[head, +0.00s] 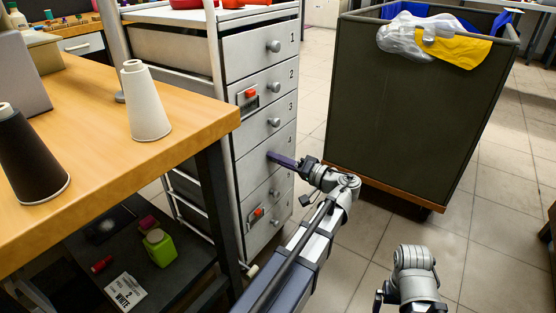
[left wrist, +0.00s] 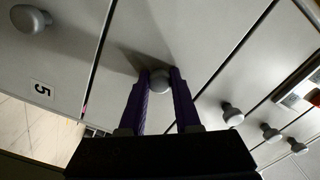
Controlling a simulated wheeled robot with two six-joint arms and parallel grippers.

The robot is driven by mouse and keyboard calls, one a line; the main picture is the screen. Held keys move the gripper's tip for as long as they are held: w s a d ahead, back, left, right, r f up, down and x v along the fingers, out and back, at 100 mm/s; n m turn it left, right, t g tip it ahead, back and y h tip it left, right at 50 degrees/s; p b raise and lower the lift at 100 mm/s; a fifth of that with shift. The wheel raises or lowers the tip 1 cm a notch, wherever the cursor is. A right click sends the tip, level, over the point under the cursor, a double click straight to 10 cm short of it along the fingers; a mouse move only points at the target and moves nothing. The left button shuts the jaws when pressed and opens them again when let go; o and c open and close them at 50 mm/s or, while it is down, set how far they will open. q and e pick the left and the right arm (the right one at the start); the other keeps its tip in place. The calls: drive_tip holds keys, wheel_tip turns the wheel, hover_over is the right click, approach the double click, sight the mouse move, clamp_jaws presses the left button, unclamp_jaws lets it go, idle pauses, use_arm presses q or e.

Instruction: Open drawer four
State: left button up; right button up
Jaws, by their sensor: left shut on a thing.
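The grey drawer cabinet (head: 258,50) stands left of centre, its drawer fronts labelled 1, 2 and 3 from the top. In the left wrist view, the purple fingers of the left gripper (left wrist: 160,82) are shut on the round grey knob (left wrist: 159,86) of drawer four, one on each side. The front labelled 5 (left wrist: 41,89) is beside it. Drawer four looks flush with its neighbours. My right gripper is out of view.
A wooden worktable (head: 200,123) with thread cones (head: 146,105) stands close on the left. A dark wheeled bin (head: 415,115) with bagged cloth stands behind my left gripper on the right. Tiled floor (head: 345,250) is clear in front of the cabinet.

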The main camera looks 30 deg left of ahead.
use_arm(q)
clamp_jaws()
idle(0.8)
